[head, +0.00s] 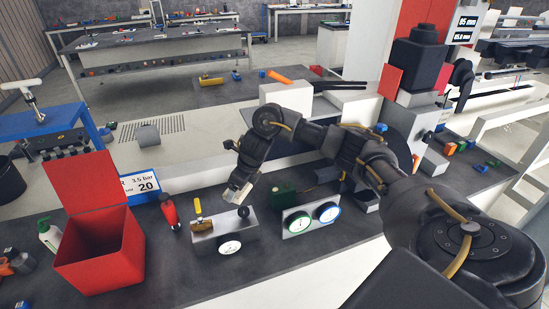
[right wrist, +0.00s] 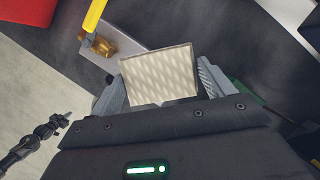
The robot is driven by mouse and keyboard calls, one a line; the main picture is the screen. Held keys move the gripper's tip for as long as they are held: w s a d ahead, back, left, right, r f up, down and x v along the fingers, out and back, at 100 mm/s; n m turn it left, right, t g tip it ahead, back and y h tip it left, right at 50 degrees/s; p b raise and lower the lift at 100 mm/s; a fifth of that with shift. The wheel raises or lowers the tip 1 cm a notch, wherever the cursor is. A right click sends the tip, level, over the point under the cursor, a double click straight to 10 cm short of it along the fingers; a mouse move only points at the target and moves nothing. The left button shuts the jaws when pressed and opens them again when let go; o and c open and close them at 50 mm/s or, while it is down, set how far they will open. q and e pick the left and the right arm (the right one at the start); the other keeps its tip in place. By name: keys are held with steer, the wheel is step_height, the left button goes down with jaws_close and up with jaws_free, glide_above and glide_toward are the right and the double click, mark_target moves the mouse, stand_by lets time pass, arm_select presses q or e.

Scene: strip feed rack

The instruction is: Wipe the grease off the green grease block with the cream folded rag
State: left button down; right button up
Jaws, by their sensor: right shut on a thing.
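My right gripper (head: 236,190) comes in from the right and is shut on the cream folded rag (head: 240,181). In the right wrist view the rag (right wrist: 160,74) sits between the two grey fingers (right wrist: 160,88), its ribbed face showing. The gripper is above the bench, over the grey metal block with the yellow handle. In the right wrist view only a green sliver (right wrist: 248,98) shows behind the right finger. Grease on it cannot be made out. My left gripper is not in view.
The metal block (head: 222,228) carries a brass part, yellow handle and dial. A two-gauge panel (head: 312,218) stands in front of the green block. A red open box (head: 100,264), red bottle (head: 170,213) and pressure sign (head: 145,186) are left.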

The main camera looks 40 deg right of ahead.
arm_select(q)
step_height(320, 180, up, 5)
steer(key=p, duration=0.3)
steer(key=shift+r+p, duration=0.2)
steer(key=shift+p, duration=0.2)
arm_select(e)
steer(key=s+d+m+h, duration=0.2)
steer(key=d+m+h, duration=0.1)
steer(key=d+m, duration=0.6)
steer(key=d, duration=0.4)
steer(key=shift+f+h, duration=0.3)
arm_select(q)
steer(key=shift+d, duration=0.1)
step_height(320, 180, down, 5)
steer(key=b, duration=0.5)
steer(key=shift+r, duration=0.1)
arm_select(e)
step_height(320, 180, down, 6)
steer(key=shift+r, duration=0.2)
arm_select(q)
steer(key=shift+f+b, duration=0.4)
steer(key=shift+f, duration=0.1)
arm_select(e)
steer(key=shift+f, duration=0.55)
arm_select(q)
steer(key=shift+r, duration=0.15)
arm_select(e)
steer(key=shift+s+r, duration=0.1)
steer(key=shift+s, duration=0.05)
